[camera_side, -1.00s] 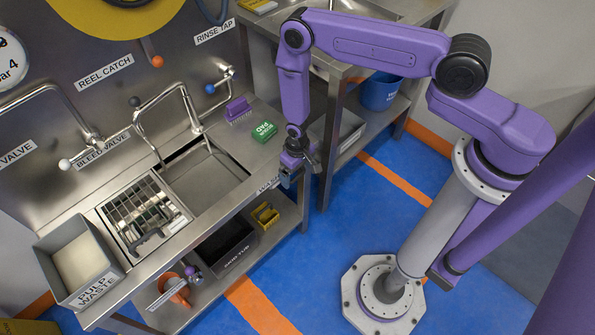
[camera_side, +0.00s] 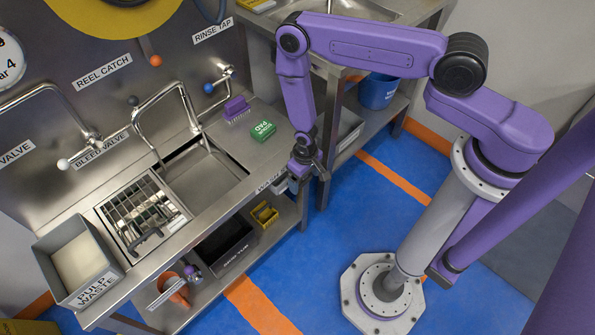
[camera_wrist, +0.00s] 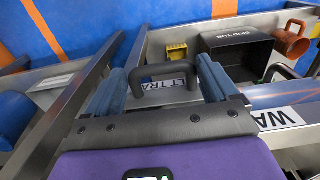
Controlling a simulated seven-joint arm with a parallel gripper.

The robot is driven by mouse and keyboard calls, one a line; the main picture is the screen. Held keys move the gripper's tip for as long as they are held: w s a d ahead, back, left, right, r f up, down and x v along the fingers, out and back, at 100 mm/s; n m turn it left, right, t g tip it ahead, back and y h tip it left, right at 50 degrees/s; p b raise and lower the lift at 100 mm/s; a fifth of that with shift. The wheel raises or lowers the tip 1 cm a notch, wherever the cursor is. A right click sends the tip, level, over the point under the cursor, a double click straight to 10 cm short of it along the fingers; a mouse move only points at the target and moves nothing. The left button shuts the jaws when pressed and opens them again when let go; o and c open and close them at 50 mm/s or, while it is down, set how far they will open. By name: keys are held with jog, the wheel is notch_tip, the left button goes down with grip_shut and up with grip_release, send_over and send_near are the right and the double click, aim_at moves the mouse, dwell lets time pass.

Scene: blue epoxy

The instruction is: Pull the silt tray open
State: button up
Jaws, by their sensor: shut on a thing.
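The silt tray's front (camera_wrist: 163,87) shows in the wrist view with part of its label, "LT TRA", behind a dark bar handle (camera_wrist: 160,70). My gripper (camera_wrist: 160,88) has its two blue fingers at the two ends of this handle and is shut on it. In the side view my gripper (camera_side: 307,172) is at the front right end of the sink bench. A small pale part of the tray (camera_side: 292,186) shows under it there. The gripper hides most of the tray, so how far it stands out is hard to tell.
A black tub (camera_side: 225,244) and a yellow caddy (camera_side: 265,214) sit on the lower shelf. A bench leg stands close to my gripper. Blue floor lies open in front.

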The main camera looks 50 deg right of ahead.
jog(key=s, duration=1.5)
jog(key=shift+d, duration=0.15)
jog(key=shift+s, duration=0.1)
jog(key=o, duration=1.2)
notch_tip(320, 180, up, 12)
jog(key=shift+r, duration=0.1)
jog(key=shift+w, duration=0.2)
